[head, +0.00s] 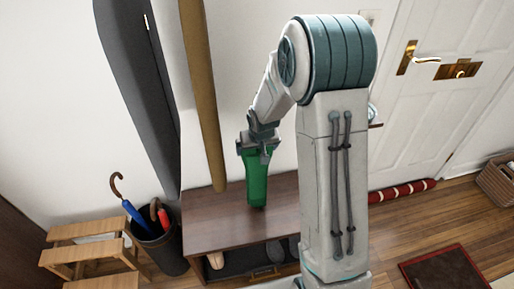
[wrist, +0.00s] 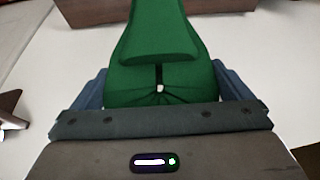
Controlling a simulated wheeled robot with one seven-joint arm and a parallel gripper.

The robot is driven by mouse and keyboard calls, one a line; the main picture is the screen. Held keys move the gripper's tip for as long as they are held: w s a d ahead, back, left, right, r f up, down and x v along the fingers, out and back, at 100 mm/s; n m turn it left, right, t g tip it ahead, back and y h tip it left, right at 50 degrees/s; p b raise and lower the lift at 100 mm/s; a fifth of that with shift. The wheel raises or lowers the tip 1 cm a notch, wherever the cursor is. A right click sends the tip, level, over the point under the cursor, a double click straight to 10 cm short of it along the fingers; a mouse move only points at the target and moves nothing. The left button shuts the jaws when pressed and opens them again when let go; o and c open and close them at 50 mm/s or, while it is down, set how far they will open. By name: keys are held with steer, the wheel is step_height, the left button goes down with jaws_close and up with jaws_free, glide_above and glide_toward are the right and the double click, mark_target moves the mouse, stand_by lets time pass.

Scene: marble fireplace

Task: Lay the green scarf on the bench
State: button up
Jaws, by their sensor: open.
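The green scarf (head: 257,181) hangs upright below my gripper (head: 259,147) in the head view, over the dark wooden bench (head: 215,229). Its lower end overlaps the bench top; I cannot tell whether it touches. In the wrist view the scarf (wrist: 155,75) fills the space between the two blue-grey fingers of my gripper (wrist: 160,88), bunched near them and spreading away. The jaws are open around it. A brown edge, likely the bench (wrist: 100,10), shows at the top of the wrist view. My arm hides the bench's right part.
Shoes (head: 275,250) sit on the shelf under the bench. An umbrella bin (head: 160,247) and a wooden step stool (head: 85,243) stand left of it. A door (head: 430,110) stands at the right.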

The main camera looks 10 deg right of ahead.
steer(key=v, duration=1.2)
steer(key=s+r, duration=0.3)
steer(key=s, duration=0.8)
steer(key=s+r+g, duration=0.1)
steer(key=s+r, duration=0.2)
steer(key=s, duration=0.8)
steer(key=shift+s+d+g, duration=0.2)
steer(key=shift+d+g, duration=0.05)
steer(key=shift+g, duration=0.05)
